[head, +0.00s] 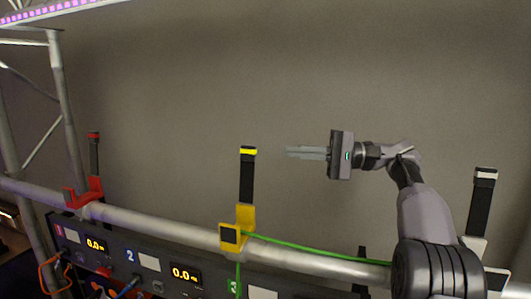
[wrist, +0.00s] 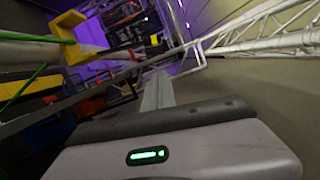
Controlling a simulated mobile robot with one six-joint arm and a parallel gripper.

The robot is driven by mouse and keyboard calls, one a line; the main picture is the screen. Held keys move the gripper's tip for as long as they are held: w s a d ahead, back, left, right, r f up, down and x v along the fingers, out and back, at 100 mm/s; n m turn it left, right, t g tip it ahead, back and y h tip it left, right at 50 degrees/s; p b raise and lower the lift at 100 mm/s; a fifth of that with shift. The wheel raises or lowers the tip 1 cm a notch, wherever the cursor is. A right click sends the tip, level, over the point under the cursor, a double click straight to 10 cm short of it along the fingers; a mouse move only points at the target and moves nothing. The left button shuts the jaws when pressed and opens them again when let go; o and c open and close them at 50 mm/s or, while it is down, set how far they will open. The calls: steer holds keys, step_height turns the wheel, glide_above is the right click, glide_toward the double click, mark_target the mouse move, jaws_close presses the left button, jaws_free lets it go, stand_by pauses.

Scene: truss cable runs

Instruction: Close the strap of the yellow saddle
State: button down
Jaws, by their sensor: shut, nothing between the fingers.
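The yellow saddle (head: 246,216) sits on the horizontal truss tube. Its black strap (head: 246,185) stands upright with a yellow tip (head: 248,151), so the saddle is open on top. A green cable (head: 310,252) runs from this saddle to the right along the tube, and another length hangs below it. My gripper (head: 290,153) is to the right of the strap tip at about its height, fingers pointing left, shut and empty, apart from the strap. In the wrist view the shut fingers (wrist: 158,92) show, with the yellow saddle (wrist: 68,24) at upper left.
A red saddle (head: 84,192) with an upright strap is on the tube at left. A dark panel (head: 130,262) with numbered displays and cables lies below the tube. The wall behind is bare.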

steer(key=w+a, duration=0.3)
steer(key=a, duration=0.3)
steer(key=s+a+n+h+b, duration=0.1)
steer(key=s+a+n+b, duration=0.25)
steer(key=s+b, duration=0.3)
steer(key=s+a+n+h+b, duration=0.1)
steer(key=s+a+n+b, duration=0.1)
steer(key=s+n+b, duration=0.4)
steer(key=s+a+f+n+t+h+b, duration=0.2)
steer(key=s+f+n+b, duration=0.5)
steer(key=b, duration=0.9)
steer(key=shift+a+f+t+b, duration=0.2)
steer(key=shift+t+b, duration=0.15)
steer(key=shift+t, duration=0.35)
